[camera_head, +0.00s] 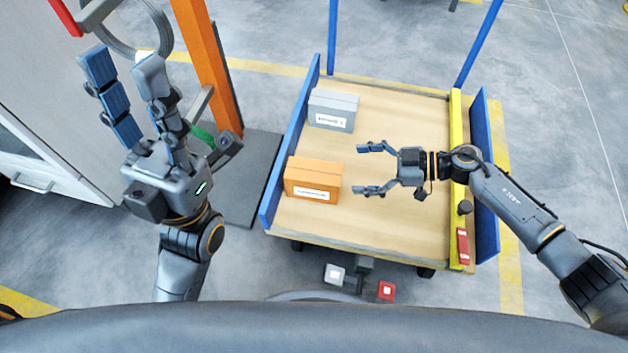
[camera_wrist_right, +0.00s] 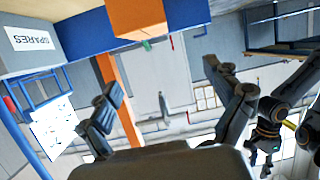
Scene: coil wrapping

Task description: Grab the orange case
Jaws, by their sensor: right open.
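The orange case (camera_head: 312,178) with a white label sits on the wooden cart bed, against the blue left wall. It also shows at the top edge of the right wrist view (camera_wrist_right: 138,18), partly cut off. My right gripper (camera_head: 366,169) is open and empty over the bed, to the right of the orange case and apart from it, with its fingers pointing left at it. Its fingers also show in the wrist view (camera_wrist_right: 168,95). My left gripper (camera_head: 125,72) is raised left of the cart, fingers up and spread apart, empty.
A grey case (camera_head: 333,110) stands behind the orange one. The cart (camera_head: 400,215) has blue side walls and a yellow rail (camera_head: 457,120). An orange post (camera_head: 207,65) stands between my left gripper and the cart. The bed's middle and back are clear.

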